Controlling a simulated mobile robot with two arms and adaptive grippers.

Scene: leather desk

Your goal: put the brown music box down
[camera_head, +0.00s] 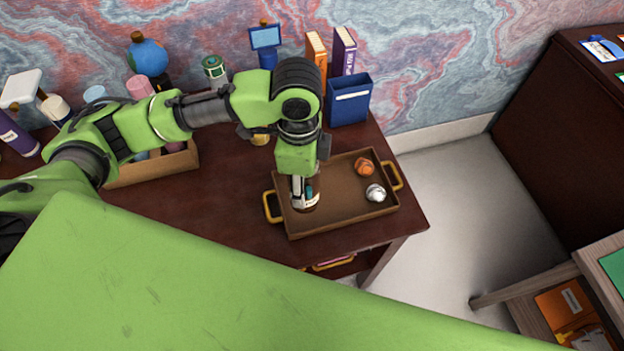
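My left gripper (304,194) reaches down from above over the left part of a brown tray (345,208) with yellow handles. A small brown object (311,207), which looks like the music box, shows at its fingertips. The fingers appear closed on it, and they and the wrist hide most of it. I cannot tell whether it touches the tray floor. My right gripper is not in view.
An orange item (364,167) and a silver-white item (375,192) stand in the tray's right half. A blue holder (348,99), books (343,51) and a globe (148,57) line the back. A box (150,168) of items stands left. The tray's middle is clear.

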